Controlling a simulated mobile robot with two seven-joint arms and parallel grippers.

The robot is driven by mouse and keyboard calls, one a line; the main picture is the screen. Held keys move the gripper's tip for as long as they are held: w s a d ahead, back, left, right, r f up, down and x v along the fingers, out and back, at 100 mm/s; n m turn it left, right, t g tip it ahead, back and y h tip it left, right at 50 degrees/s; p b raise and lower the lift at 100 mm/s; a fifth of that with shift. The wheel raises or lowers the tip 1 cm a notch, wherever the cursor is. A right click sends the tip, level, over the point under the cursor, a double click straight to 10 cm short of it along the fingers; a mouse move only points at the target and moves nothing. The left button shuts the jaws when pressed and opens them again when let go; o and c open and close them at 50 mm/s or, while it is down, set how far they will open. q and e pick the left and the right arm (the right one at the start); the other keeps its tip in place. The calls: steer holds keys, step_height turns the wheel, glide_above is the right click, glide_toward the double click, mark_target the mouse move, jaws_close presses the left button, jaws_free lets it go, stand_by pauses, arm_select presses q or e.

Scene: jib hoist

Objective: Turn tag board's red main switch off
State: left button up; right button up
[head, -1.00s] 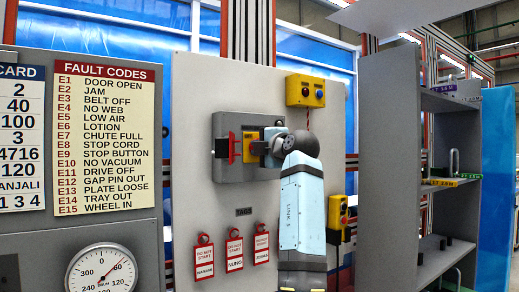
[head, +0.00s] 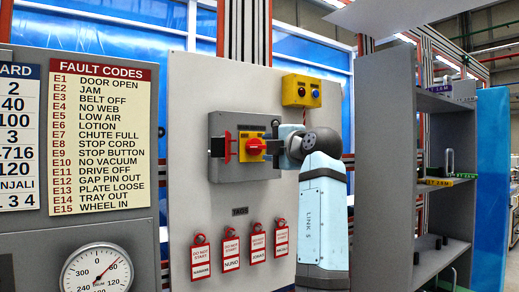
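The tag board (head: 190,110) is a pale grey panel. On it is a grey switch box (head: 228,172) with a yellow plate (head: 243,155) and the red main switch (head: 255,147), whose knob lies roughly level. A red upright piece (head: 229,146) sits at the box's left side. My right gripper (head: 270,147) is at the right of the red knob, its dark fingers at or very near it. I cannot tell whether it touches the knob or how far its fingers are apart. My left gripper is out of view.
Several red tags (head: 231,250) hang below the switch box under a TAGS label. A yellow button box (head: 302,91) is above right. A grey shelf unit (head: 390,150) stands to the right. A fault-code chart (head: 103,138) and a dial gauge (head: 97,270) are at left.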

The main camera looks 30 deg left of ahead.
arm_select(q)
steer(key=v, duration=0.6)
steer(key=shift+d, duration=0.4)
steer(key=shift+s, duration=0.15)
